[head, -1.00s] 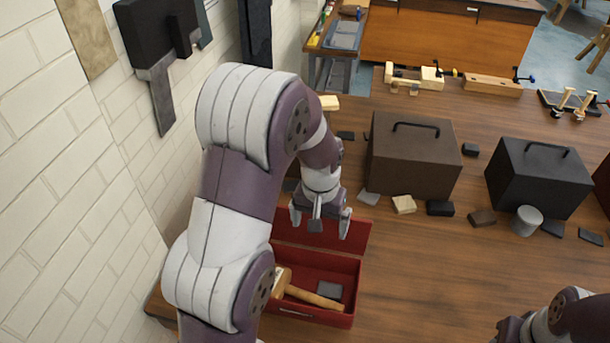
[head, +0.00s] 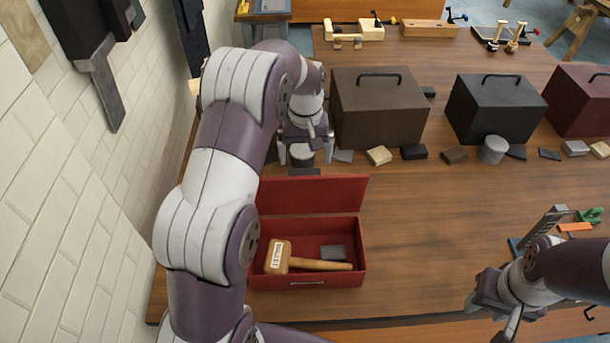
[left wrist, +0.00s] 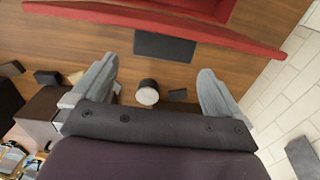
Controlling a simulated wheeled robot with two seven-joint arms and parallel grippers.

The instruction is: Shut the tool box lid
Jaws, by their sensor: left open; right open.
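The red tool box (head: 362,262) stands on the bench with its lid (head: 315,192) open, raised along the far side. A wooden mallet (head: 278,257) and a grey block (head: 333,252) lie inside. My left gripper (head: 305,155) is open and empty, just beyond the lid on its far side, fingers pointing down. In the left wrist view the lid (left wrist: 170,25) crosses the top, apart from the open fingers (left wrist: 158,72). My right gripper (head: 490,315) is open and empty near the bench's front edge, right of the box.
A brown case (head: 378,112), a black case (head: 492,110) and a maroon case (head: 582,100) stand behind. Small blocks and a grey cylinder (head: 493,149) lie before them. A white brick wall (head: 60,200) bounds the left. The bench right of the box (head: 430,230) is clear.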

